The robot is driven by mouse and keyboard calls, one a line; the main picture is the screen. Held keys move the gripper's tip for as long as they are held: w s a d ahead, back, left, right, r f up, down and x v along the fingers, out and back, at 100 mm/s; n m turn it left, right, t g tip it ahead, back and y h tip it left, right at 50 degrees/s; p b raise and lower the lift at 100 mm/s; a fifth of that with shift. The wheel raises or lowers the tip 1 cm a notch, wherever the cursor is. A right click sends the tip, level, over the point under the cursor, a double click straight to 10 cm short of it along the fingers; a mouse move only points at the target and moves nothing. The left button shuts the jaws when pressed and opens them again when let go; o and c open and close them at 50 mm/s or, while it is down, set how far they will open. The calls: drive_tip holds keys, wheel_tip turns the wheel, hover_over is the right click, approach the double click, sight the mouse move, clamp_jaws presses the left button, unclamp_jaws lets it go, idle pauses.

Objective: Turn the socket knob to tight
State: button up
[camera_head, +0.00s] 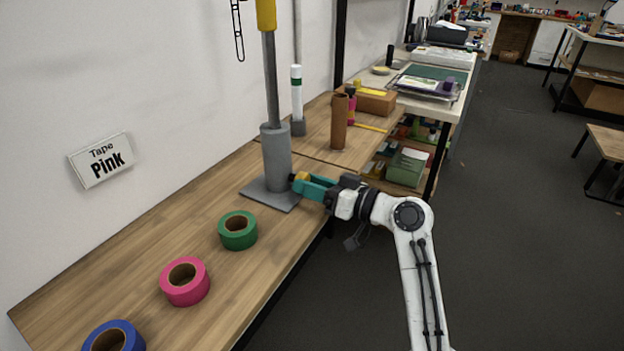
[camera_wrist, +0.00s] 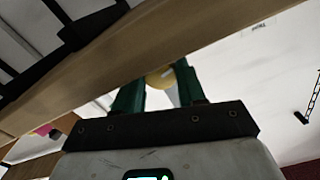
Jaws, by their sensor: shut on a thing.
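The grey socket (camera_head: 277,157) stands upright on a flat square base plate (camera_head: 262,194) on the wooden bench. A grey pole (camera_head: 271,80) with a yellow upper part (camera_head: 266,15) rises from it. The small yellow knob (camera_head: 298,177) is low on the socket's right side; it also shows in the wrist view (camera_wrist: 160,78). My gripper (camera_head: 302,182), with teal fingers, reaches in from the right and is shut on the knob. In the wrist view the fingers (camera_wrist: 158,82) stand either side of it. The knob's turn angle cannot be told.
Green (camera_head: 237,230), pink (camera_head: 185,281) and blue tape rolls (camera_head: 113,337) lie along the bench in front. A brown tube (camera_head: 339,122) and a white pole (camera_head: 296,95) stand behind the socket. The floor at right is open.

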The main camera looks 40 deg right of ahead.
drive_tip(key=shift+m+p, duration=0.85)
drive_tip(key=shift+m, duration=0.65)
drive_tip(key=o, duration=1.1)
drive_tip(key=shift+c, duration=0.2)
drive_tip(key=shift+f, duration=0.1)
